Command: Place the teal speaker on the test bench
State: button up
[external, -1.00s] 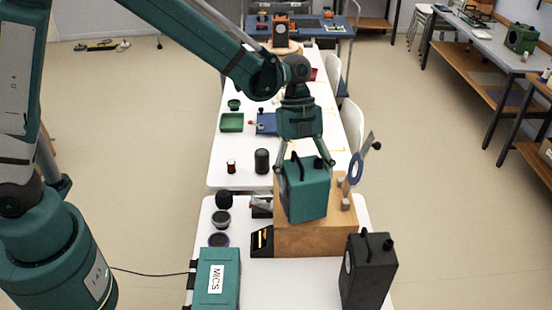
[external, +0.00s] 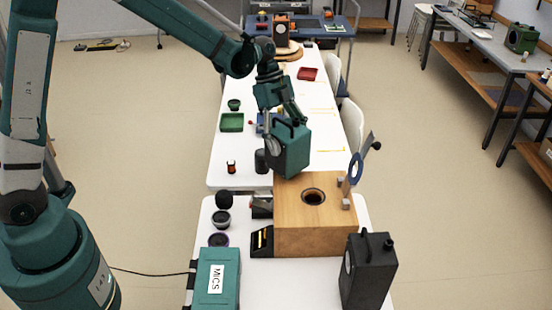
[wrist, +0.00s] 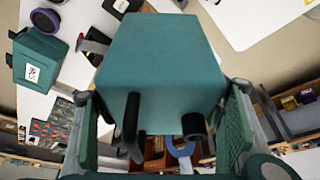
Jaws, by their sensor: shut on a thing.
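The teal speaker (external: 291,153) is held in the air by my gripper (external: 286,126), just beyond the far edge of the wooden box. It is slightly turned. In the wrist view the speaker (wrist: 165,62) fills the middle, with its dark handle and knob toward my gripper (wrist: 165,128). The green finger pads are at its two sides. The wooden box (external: 308,240) stands on the near white table and has a dark round hole in its top. I cannot tell which surface is the test bench.
A black speaker (external: 368,272) stands near right, a teal MICS case (external: 218,280) near left. A dark cylinder (external: 261,161) stands left of the held speaker. The far white table (external: 328,130) has bare room.

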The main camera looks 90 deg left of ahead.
jog(key=s+a+f+n+y+b, duration=0.1)
jog(key=s+a+f+n+b, duration=0.1)
jog(key=s+a, duration=0.4)
jog(key=s+a+f+n+t+y+b, duration=0.1)
jog(key=s+a+n, duration=0.3)
jog(key=a, duration=1.1)
jog(key=s+a+f+n+y+b, duration=0.1)
jog(key=s+a+f+n+b, duration=0.2)
jog(key=s+a, duration=0.5)
jog(key=shift+s+a+n+t+b, duration=0.35)
jog(key=shift+a+b, duration=0.25)
jog(key=shift+a, duration=0.6)
jog(key=shift+f, duration=0.15)
notch_tip(320, 180, down, 6)
jog(key=b, duration=0.1)
jog(key=shift+f, duration=0.1)
jog(key=shift+f+b, duration=0.6)
jog(key=shift+f, duration=1.25)
jog(key=shift+f, duration=0.15)
jog(key=o, duration=1.5)
jog(key=shift+s, duration=0.1)
